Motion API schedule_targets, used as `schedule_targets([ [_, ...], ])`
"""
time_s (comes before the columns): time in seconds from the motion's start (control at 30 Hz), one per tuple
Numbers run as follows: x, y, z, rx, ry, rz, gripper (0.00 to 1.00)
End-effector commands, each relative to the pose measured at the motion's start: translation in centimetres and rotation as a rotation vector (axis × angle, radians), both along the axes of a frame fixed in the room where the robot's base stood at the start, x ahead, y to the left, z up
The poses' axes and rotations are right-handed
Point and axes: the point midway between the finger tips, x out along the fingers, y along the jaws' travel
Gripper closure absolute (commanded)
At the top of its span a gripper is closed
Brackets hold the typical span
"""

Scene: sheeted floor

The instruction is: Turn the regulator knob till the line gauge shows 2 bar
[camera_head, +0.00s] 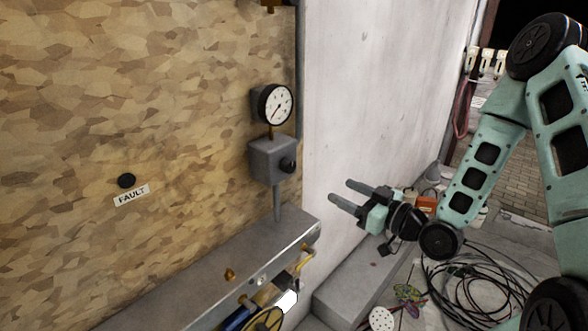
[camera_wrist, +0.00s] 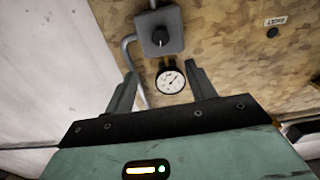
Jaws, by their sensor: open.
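The regulator is a grey box (camera_head: 269,160) on the chipboard wall, with a black knob (camera_head: 288,165) on its right-hand face. The round white line gauge (camera_head: 272,104) sits above it, its needle too small to read for certain. In the wrist view the picture is turned over: the knob (camera_wrist: 160,39) and regulator box (camera_wrist: 174,17) are at the top, with the gauge (camera_wrist: 171,80) below them, between the fingers. My gripper (camera_head: 346,192) is open and empty, to the right of and below the knob, apart from it. In the wrist view my gripper (camera_wrist: 162,75) has both fingers spread.
A grey ledge (camera_head: 215,268) runs below the regulator. A vertical pipe (camera_head: 277,205) joins box to ledge. A FAULT label (camera_head: 132,195) and black button (camera_head: 127,181) are on the wall at left. Black cables (camera_head: 480,285) lie on the floor at right. Space before the knob looks clear.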

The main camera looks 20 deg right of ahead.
Motion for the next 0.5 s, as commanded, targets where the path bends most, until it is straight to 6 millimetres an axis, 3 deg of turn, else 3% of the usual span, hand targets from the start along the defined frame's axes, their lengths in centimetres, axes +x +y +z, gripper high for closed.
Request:
schedule_targets([
  [0.5,3.3,1.9,-0.7,-0.005,-0.004,0.003,0.45],
])
